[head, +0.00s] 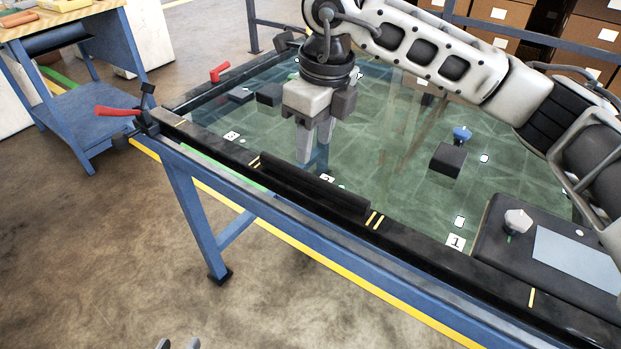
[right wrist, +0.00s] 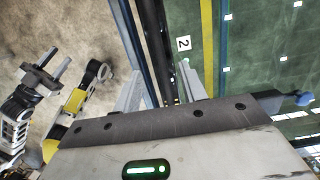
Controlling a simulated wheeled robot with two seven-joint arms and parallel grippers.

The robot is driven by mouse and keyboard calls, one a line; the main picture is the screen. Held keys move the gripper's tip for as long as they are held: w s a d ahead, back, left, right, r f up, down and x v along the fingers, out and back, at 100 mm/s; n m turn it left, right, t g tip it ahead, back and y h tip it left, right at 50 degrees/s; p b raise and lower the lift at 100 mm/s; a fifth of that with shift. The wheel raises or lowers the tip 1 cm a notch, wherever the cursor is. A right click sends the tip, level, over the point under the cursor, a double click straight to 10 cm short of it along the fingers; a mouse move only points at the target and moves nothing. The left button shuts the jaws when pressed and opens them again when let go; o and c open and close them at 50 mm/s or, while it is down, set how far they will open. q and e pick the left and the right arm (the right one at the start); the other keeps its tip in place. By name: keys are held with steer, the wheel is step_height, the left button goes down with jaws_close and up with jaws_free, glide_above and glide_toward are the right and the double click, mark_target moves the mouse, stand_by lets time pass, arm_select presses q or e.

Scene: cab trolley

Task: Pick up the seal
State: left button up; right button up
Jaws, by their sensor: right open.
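The seal appears to be a long dark strip (head: 315,187) lying along the black front rail of the glass-topped frame, between pairs of yellow marks. My right gripper (head: 314,148) points down above the glass, just behind the strip, and is open and empty. The right wrist view shows its two fingers (right wrist: 160,88) apart, with the dark rail between and beyond them; the strip is hard to tell from the rail there. My left gripper (head: 178,344) shows only its fingertips at the bottom edge, apart and empty. It also shows in the right wrist view (right wrist: 56,62).
The glass pane (head: 390,180) carries a dark block (head: 448,158) near a blue knob (head: 461,134). A dark panel (head: 490,235) with a pale knob (head: 517,220) lies at right. The floor in front is clear.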

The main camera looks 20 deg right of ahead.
mark_target(311, 175)
steer(key=shift+w+a+f, duration=0.1)
steer(key=shift+a+f, duration=0.05)
steer(key=shift+f, duration=1.6)
steer(key=shift+w+a+f, duration=0.1)
steer(key=shift+f, duration=1.6)
jaws_close()
